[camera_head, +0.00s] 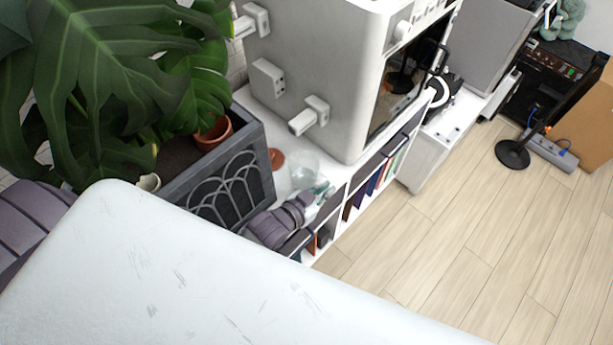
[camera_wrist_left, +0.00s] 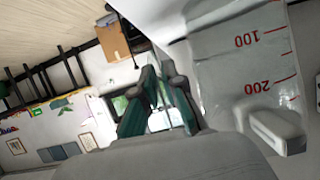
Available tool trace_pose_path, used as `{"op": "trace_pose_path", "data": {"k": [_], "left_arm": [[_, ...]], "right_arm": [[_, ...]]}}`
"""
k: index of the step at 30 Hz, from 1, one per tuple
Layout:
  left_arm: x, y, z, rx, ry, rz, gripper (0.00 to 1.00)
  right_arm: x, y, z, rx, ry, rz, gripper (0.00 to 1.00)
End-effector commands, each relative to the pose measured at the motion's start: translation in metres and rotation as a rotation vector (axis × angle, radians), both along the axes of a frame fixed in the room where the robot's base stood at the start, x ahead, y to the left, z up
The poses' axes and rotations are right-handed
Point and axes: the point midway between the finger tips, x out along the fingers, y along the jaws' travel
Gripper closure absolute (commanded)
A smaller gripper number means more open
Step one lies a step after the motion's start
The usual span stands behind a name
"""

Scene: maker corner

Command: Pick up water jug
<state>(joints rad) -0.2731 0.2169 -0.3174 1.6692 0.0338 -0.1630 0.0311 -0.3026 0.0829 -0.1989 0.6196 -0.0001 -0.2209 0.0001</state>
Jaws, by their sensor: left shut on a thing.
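The water jug (camera_head: 301,167) is clear glass and stands out faintly against the white shelf top, between the dark planter and the big white machine. My left gripper (camera_head: 318,190) reaches it from the front, with teal fingers shut on it. In the left wrist view the jug (camera_wrist_left: 245,60) is close on the right, with red marks 100 and 200 on its clear wall. The fingers (camera_wrist_left: 160,108) show beside it in that view; the exact contact is hard to see. My right gripper is in neither view.
The white machine (camera_head: 320,70) stands just behind the jug, with handle-like parts on its side. The planter (camera_head: 235,175) with large leaves is to the left. A small terracotta disc (camera_head: 276,158) lies near the jug. Wooden floor (camera_head: 455,245) is open at right.

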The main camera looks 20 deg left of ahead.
Motion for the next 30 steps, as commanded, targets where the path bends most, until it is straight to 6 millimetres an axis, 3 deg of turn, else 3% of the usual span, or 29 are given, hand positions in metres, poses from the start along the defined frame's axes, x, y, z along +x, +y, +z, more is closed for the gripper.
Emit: {"op": "trace_pose_path", "data": {"k": [17, 28, 30], "left_arm": [[0.000, 0.000, 0.007, 0.000, -0.003, -0.001, 1.00], [0.000, 0.000, 0.040, -0.002, -0.005, 0.000, 1.00], [-0.001, -0.008, 0.044, -0.005, -0.003, -0.001, 1.00]], "right_arm": [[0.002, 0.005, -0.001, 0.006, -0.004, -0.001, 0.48], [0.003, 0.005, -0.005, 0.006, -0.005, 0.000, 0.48], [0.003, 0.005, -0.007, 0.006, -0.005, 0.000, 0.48]]}}
